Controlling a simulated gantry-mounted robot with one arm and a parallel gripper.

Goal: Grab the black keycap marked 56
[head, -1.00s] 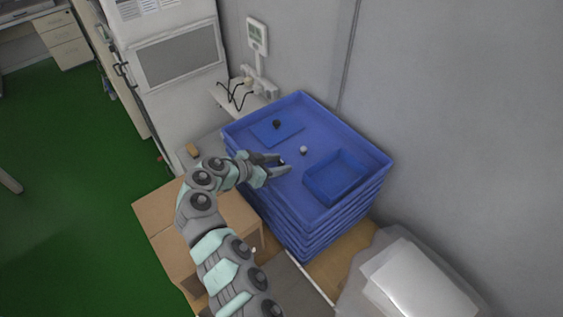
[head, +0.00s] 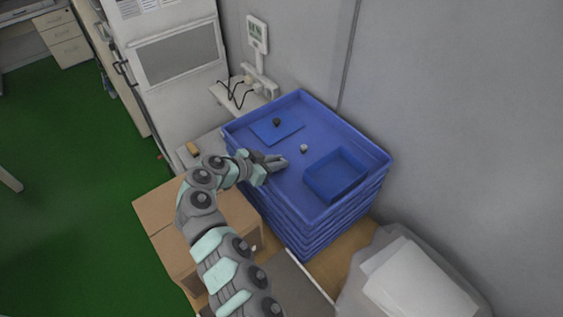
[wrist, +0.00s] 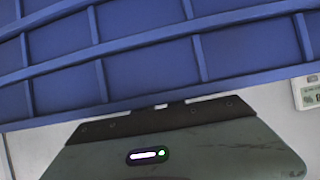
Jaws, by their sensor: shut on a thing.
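My gripper (head: 277,163) is inside the top blue tray (head: 345,224), at its left side, with its fingers closed together. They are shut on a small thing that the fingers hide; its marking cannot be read. A dark, keycap-sized thing (head: 276,122) sits on a flat blue plate (head: 290,133) towards the back of the tray, apart from my gripper. A pale grey small thing (head: 304,149) lies on the tray floor, to the right of my gripper. No marking is legible on either.
A blue open box (head: 338,192) stands at the tray's right side. The tray tops a stack of similar trays and has raised rims. A cardboard box (head: 160,205) is to the left, and a wall (head: 450,120) rises behind on the right.

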